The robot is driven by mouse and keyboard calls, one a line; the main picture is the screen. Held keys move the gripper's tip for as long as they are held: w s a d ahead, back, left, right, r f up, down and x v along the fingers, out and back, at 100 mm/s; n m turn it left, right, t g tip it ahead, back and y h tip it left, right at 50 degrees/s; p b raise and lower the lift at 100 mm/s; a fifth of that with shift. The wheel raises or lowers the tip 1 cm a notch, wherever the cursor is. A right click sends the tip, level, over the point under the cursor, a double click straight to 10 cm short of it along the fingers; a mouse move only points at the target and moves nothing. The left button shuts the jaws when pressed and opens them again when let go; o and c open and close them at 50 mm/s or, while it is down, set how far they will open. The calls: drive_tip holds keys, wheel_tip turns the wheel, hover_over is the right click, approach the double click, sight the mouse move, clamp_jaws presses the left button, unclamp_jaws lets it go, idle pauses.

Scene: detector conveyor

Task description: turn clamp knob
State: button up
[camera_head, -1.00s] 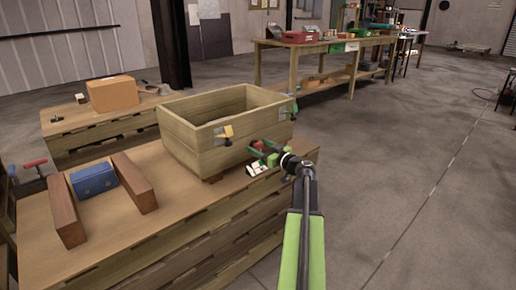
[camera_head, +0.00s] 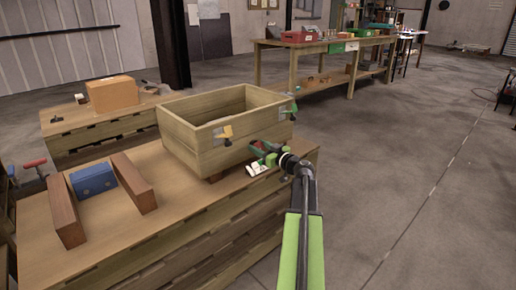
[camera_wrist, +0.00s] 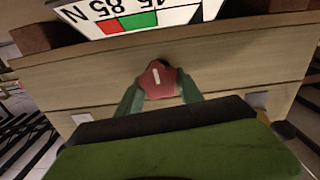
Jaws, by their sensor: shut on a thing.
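The red clamp knob (camera_wrist: 158,80) with a white mark on its face is in the middle of the wrist view, against the side of the wooden crate (camera_head: 188,148). My gripper (camera_wrist: 160,92) has its two green fingers on either side of the knob and is shut on it. In the head view my gripper (camera_head: 265,152) is at the crate's front right side, and the red knob (camera_head: 257,149) shows only in part between the fingers. A white display panel (camera_wrist: 140,14) with a red and a green field and upside-down figures is at the top of the wrist view.
The crate stands on a wooden bench (camera_head: 165,225). A yellow clamp (camera_head: 225,133) and a green clamp (camera_head: 292,110) sit on its sides. A blue box (camera_head: 93,181) lies between two brown blocks. An orange box (camera_head: 113,94) is on the bench behind. The floor at right is clear.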

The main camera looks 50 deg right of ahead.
drive_tip(key=shift+w+a, duration=0.1)
drive_tip(key=shift+w, duration=0.05)
drive_tip(key=m, duration=0.7)
drive_tip(key=shift+d+m, duration=0.25)
drive_tip(key=shift+m, duration=0.15)
drive_tip(key=m, duration=0.4)
drive_tip(key=shift+d+f, duration=0.1)
drive_tip(key=shift+f+m, duration=0.1)
drive_tip(key=shift+m, duration=2.2)
drive_tip(key=o, duration=1.4)
drive_tip(key=shift+d, duration=0.1)
